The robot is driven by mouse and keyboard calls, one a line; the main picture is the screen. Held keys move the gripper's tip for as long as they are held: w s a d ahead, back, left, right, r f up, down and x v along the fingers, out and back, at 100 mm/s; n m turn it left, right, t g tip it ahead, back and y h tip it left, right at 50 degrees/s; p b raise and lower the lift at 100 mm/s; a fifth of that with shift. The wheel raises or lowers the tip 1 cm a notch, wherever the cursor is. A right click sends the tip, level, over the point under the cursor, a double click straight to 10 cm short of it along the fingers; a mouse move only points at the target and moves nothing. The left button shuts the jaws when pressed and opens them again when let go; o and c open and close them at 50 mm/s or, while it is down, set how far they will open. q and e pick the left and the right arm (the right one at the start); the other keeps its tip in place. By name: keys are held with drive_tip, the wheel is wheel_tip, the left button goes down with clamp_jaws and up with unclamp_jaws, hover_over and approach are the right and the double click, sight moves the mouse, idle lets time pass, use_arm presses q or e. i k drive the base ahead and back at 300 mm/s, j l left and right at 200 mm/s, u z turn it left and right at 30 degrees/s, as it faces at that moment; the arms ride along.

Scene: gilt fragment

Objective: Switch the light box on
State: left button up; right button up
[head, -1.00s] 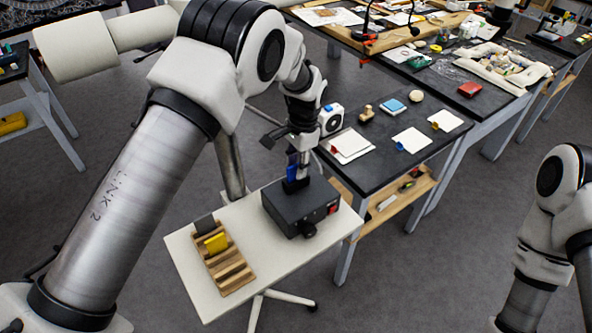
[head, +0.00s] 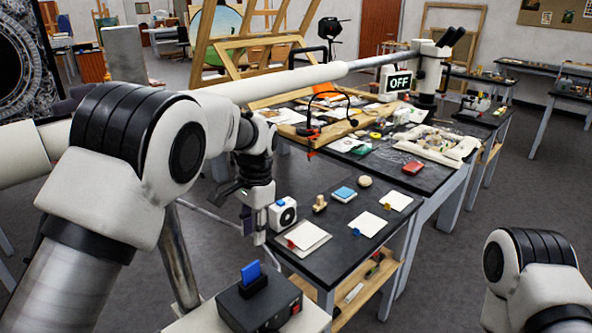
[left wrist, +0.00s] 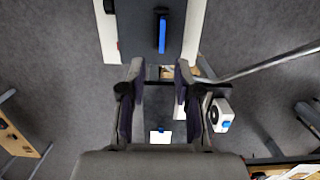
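The black box with a red rocker switch (head: 296,306), which looks like the light box (head: 240,311), stands on a small white table at the bottom. A blue slab (head: 251,273) stands upright in the holder on its top; it also shows in the left wrist view (left wrist: 162,34). A lit display at the back reads OFF (head: 399,83). My left gripper (head: 252,228) is above and behind the box, apart from it. In the left wrist view the gripper's fingers (left wrist: 159,72) are apart with nothing between them. My right gripper is out of view.
A black table beside it holds a white device with a round dial (head: 282,214), white cards with coloured clips (head: 368,224), a blue pad (head: 343,194) and a wooden stamp (head: 320,203). A cluttered table with a boom microscope (head: 428,75) lies beyond.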

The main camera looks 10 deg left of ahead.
sight(295, 310)
drive_tip(key=k, duration=1)
